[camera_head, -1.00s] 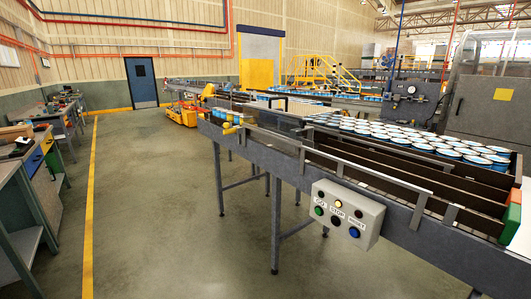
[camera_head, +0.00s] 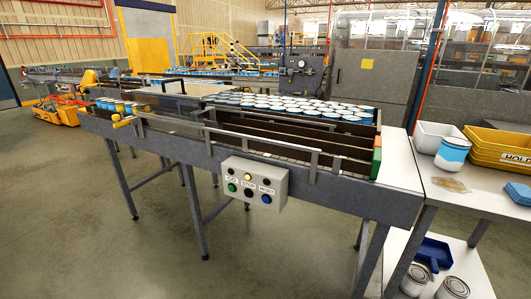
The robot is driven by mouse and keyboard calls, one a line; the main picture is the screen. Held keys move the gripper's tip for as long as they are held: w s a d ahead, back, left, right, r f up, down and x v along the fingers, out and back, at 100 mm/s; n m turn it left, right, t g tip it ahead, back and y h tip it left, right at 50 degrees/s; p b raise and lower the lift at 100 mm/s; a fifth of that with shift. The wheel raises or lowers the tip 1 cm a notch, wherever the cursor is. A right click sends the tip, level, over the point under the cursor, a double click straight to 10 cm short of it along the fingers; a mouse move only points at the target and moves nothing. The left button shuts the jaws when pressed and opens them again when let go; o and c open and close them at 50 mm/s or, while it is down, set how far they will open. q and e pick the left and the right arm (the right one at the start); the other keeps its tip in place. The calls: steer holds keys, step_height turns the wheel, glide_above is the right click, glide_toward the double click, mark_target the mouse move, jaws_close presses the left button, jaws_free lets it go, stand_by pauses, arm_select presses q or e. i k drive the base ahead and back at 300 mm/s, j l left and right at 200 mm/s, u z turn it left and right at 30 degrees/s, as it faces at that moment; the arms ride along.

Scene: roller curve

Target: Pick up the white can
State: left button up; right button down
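A white can with a blue band (camera_head: 453,153) stands upright on the side table at the right, in front of the white and yellow bins. Many blue cans with white tops (camera_head: 300,105) stand close together on the conveyor. Two grey cans, one (camera_head: 415,279) beside the other (camera_head: 452,289), are on the shelf under the side table, partly cut off by the frame edge. I cannot tell whether any can is plain white. Neither of my grippers shows.
The conveyor (camera_head: 330,190) with side rails crosses the middle and carries a button box (camera_head: 254,184). The side table (camera_head: 440,188) holds a white bin (camera_head: 432,135), yellow bins (camera_head: 497,146) and a tan flat item. A blue dustpan (camera_head: 435,253) lies below. Floor is clear at front left.

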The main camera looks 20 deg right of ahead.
mark_target(416, 280)
steer(key=z, duration=0.45)
steer(key=k+z, duration=0.1)
steer(key=z, duration=0.8)
steer(key=l+z, duration=0.1)
steer(key=z, duration=0.35)
steer(key=l+z, duration=0.1)
steer(key=z, duration=0.35)
steer(key=k, duration=0.05)
